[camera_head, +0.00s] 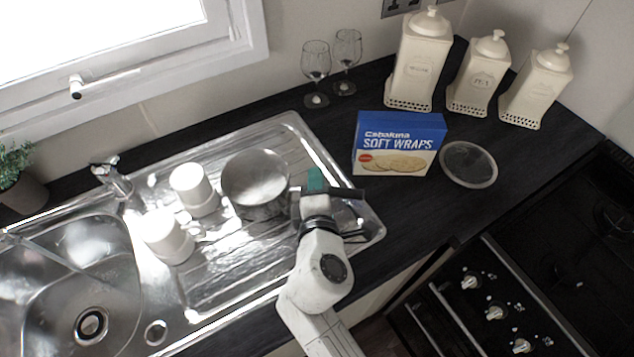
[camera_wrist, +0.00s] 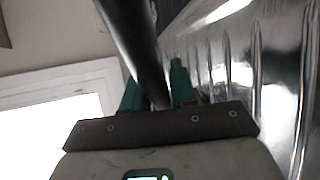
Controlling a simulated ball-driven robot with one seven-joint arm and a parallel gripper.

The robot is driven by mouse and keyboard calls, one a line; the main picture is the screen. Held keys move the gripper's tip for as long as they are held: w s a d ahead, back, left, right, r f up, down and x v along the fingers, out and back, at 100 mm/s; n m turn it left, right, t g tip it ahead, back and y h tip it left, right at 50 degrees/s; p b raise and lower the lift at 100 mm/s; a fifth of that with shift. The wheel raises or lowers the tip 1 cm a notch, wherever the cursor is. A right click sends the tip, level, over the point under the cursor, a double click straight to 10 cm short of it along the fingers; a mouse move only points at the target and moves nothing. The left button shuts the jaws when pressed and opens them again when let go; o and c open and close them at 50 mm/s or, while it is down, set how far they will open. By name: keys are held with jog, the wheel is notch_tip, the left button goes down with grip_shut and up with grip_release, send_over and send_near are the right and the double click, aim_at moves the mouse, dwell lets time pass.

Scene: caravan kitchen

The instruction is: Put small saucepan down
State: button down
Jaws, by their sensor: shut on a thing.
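The small saucepan (camera_head: 256,180) is a shiny metal pan on the right part of the sink's ribbed drainboard (camera_head: 225,262), upright, its handle pointing right toward my gripper. Whether its base touches the drainboard cannot be told. My gripper (camera_head: 314,182) is at the right of the pan, with green fingertips. In the wrist view my gripper (camera_wrist: 157,88) is shut on the dark saucepan handle (camera_wrist: 135,40), which runs between the green fingers. The pan body is not clearly visible in the wrist view.
Two white mugs (camera_head: 193,188) (camera_head: 168,236) stand left of the pan. The sink bowl (camera_head: 70,285) lies farther left. A Soft Wraps box (camera_head: 399,143), a round glass lid (camera_head: 468,164), two wine glasses (camera_head: 316,70) and white canisters (camera_head: 421,60) stand on the dark counter. The hob (camera_head: 570,270) is at right.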

jog(key=c, duration=0.9)
grip_release()
jog(key=shift+s+r, duration=0.1)
jog(key=shift+s, duration=0.05)
jog(key=b+v, duration=0.1)
jog(key=v, duration=1)
jog(key=shift+s+r, duration=0.2)
jog(key=shift+s, duration=0.15)
